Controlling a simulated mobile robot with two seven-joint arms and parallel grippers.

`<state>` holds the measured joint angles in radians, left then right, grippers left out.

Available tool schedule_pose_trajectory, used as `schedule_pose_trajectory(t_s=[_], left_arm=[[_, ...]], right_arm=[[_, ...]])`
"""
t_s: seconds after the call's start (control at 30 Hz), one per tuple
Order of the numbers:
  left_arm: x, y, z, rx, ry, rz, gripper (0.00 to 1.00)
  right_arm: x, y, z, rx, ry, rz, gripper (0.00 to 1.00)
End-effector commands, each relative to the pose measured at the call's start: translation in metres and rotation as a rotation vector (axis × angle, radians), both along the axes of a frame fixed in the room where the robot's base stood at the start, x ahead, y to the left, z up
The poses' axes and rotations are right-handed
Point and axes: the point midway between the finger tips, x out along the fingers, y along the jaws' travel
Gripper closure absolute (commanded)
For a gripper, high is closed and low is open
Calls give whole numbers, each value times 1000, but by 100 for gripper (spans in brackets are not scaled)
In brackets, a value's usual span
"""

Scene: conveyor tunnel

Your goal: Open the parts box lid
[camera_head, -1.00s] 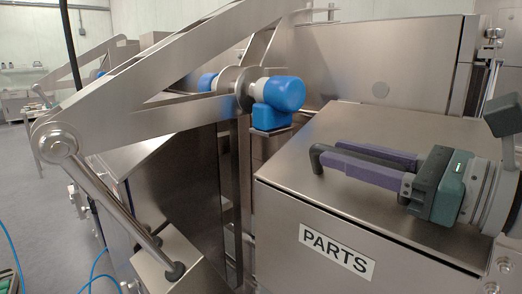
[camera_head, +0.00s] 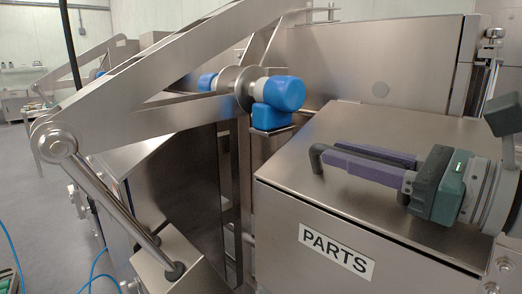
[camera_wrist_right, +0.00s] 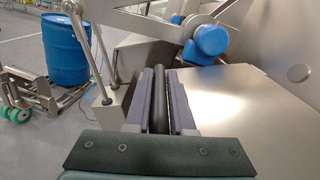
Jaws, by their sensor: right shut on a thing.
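The parts box (camera_head: 300,238) is a steel box with a white PARTS label on its front, at the lower right of the head view. Its steel lid (camera_head: 300,175) looks shut; its bare surface also shows in the wrist view (camera_wrist_right: 235,105). My right gripper (camera_head: 326,160) comes in from the right, low over the lid. Its purple fingers are shut on the lid's black handle (camera_wrist_right: 160,100), which lies lengthwise between them in the wrist view. My left gripper is not in view.
A steel linkage arm (camera_head: 150,80) with blue motors (camera_head: 284,94) stands left of and behind the box. A steel panel (camera_head: 375,60) rises behind the lid. A blue drum (camera_wrist_right: 66,48) and a wheeled cart (camera_wrist_right: 35,100) stand at the left in the wrist view.

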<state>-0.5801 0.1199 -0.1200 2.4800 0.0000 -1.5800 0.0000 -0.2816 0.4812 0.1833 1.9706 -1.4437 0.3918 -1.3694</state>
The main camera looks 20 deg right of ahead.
Motion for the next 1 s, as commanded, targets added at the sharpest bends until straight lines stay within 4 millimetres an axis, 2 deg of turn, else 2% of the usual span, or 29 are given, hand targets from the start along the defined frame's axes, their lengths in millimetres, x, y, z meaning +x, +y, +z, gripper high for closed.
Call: schedule_pose_trajectory(t_s=[0.47, 0.63, 0.87, 1.0], left_arm=[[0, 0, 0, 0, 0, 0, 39], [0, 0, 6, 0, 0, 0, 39], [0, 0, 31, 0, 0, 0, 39], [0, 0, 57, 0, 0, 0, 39]], right_arm=[[0, 0, 1, 4, -1, 0, 100], [0, 1, 6, 4, -1, 0, 100], [-1, 3, 31, 4, -2, 1, 100], [-1, 4, 56, 73, 27, 2, 100]])
